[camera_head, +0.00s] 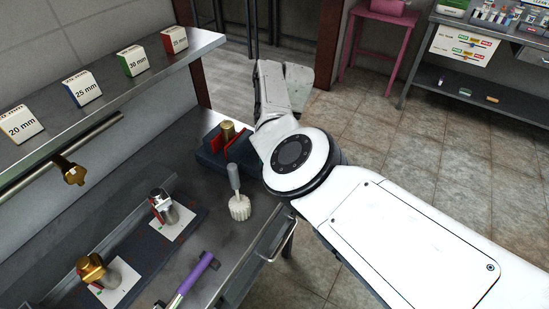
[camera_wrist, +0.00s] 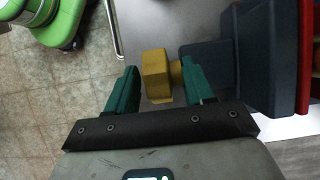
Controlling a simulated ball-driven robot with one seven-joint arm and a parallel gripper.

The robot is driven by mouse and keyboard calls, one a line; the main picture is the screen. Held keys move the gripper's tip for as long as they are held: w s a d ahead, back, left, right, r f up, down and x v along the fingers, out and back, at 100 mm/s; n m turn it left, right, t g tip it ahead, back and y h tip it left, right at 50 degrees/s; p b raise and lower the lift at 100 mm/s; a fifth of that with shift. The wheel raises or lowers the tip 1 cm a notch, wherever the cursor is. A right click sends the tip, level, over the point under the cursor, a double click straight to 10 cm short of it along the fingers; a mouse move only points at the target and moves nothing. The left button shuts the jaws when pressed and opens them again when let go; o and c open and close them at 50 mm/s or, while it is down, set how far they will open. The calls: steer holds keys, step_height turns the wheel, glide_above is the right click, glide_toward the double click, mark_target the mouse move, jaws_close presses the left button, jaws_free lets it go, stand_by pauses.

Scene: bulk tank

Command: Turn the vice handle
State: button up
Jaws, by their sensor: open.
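The vice (camera_head: 211,160) is dark blue with red jaws and stands on the grey metal bench in the head view. A brass cylinder (camera_head: 228,130) is between its jaws. In the wrist view, the vice body (camera_wrist: 255,60) fills the upper right, with a red jaw at the right edge. The yellow vice handle (camera_wrist: 156,72) sticks out from its left side. My gripper (camera_wrist: 159,66) is open, with one green finger on each side of the handle. The left finger is apart from it; I cannot tell whether the right one touches. The head view hides my gripper and the handle behind my arm.
On the bench (camera_head: 205,260) are a white-bristled brush (camera_head: 239,206), a purple-handled tool (camera_head: 197,275) and a dark tray (camera_head: 140,245) with metal parts. A shelf above holds several size-marked boxes (camera_head: 83,89). Tiled floor (camera_head: 400,140) lies right of the bench.

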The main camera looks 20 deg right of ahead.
steer(key=b+v, duration=0.1)
steer(key=v, duration=0.9)
steer(key=shift+w+r+b, duration=0.15)
steer(key=shift+r+b, duration=0.15)
steer(key=shift+r, duration=0.05)
steer(key=shift+d, duration=0.1)
stand_by(0.6)
steer(key=s+d+f+n+t+h, duration=0.1)
steer(key=s+d+f+h, duration=0.2)
steer(key=s+d+f, duration=0.7)
steer(key=s+d+f+t+h, duration=0.1)
steer(key=s+d+f+h, duration=0.1)
steer(key=s+d+f, duration=0.7)
steer(key=s+a+f+n+t, duration=0.1)
steer(key=s+a+n, duration=0.3)
steer(key=s+a, duration=0.4)
steer(key=s+a+f+n+t, duration=0.1)
steer(key=s+a+n, duration=0.4)
steer(key=s, duration=1)
steer(key=a+f, duration=0.1)
steer(key=a, duration=0.2)
steer(key=shift+f, duration=0.2)
